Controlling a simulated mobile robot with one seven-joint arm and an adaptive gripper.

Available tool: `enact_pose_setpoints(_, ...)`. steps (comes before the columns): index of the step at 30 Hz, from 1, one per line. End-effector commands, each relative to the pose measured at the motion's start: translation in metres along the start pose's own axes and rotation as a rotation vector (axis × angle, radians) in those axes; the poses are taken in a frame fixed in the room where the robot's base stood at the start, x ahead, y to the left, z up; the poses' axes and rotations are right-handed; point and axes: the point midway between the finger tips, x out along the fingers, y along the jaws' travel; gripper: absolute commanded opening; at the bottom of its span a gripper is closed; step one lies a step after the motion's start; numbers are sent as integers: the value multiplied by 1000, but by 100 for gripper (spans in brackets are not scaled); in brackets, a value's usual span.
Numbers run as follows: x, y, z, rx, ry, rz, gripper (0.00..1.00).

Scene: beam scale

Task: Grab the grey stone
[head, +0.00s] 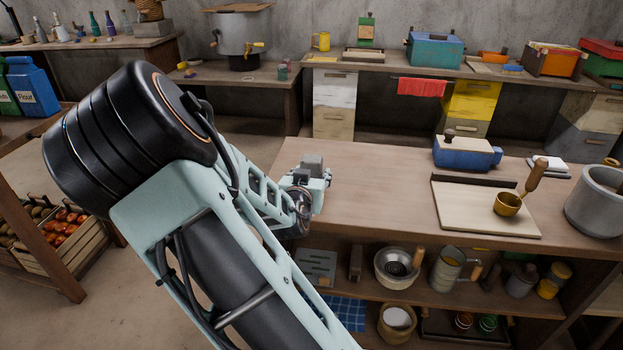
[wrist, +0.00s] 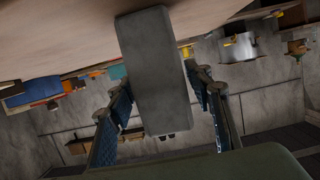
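The grey stone (wrist: 157,75) is a long, plain block that fills the middle of the wrist view. In the head view it shows as a small grey block (head: 312,162) by the left end of the workbench. My gripper (head: 308,180) is at the stone, and its two fingers (wrist: 162,90) lie along opposite sides of it in the wrist view. The stone covers part of the fingertips. Whether its lower end touches the bench is hard to tell.
The workbench (head: 380,200) is bare in the middle. A shelf below holds pans and jugs.

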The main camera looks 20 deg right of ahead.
Motion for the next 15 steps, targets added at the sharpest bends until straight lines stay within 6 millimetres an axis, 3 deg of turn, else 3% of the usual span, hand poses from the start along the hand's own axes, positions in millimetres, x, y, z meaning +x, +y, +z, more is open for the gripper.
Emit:
enact_pose_setpoints(2,0,0,0,0,0,0,36)
enact_pose_setpoints(11,0,0,0,0,0,0,2)
enact_pose_setpoints(15,0,0,0,0,0,0,0)
